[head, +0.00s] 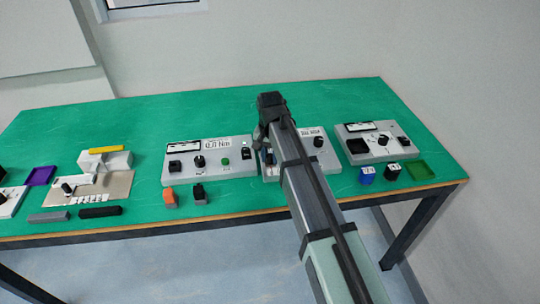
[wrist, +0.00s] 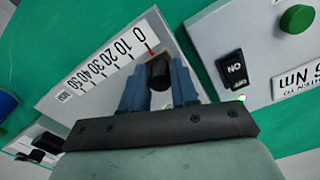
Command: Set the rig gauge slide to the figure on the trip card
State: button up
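The rig gauge slide is a grey panel with a white scale (wrist: 95,65) marked 0 to 50 mm. Its black slide knob (wrist: 160,72) stands near the 0 end, with a small red mark by it. My gripper (wrist: 160,88) has its two blue fingers close on either side of the knob and appears shut on it. In the head view, my gripper (head: 266,145) is over the left part of the grey gauge unit (head: 300,172), and my arm hides much of it. I cannot make out a trip card with a readable figure.
To the left is a grey box (head: 232,172) with a label, knobs and a green button; its ON switch (wrist: 234,68) is close to my gripper. To the right are another grey unit (head: 352,155), a blue block (head: 367,175) and a green tray (head: 420,171). The rear table is clear.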

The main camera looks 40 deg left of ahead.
grip_shut()
jog(key=shift+w+d, duration=0.1)
jog(key=w+d, duration=0.5)
dwell(0.4)
jog(key=shift+o, duration=2)
grip_release()
notch_tip(320, 180, up, 14)
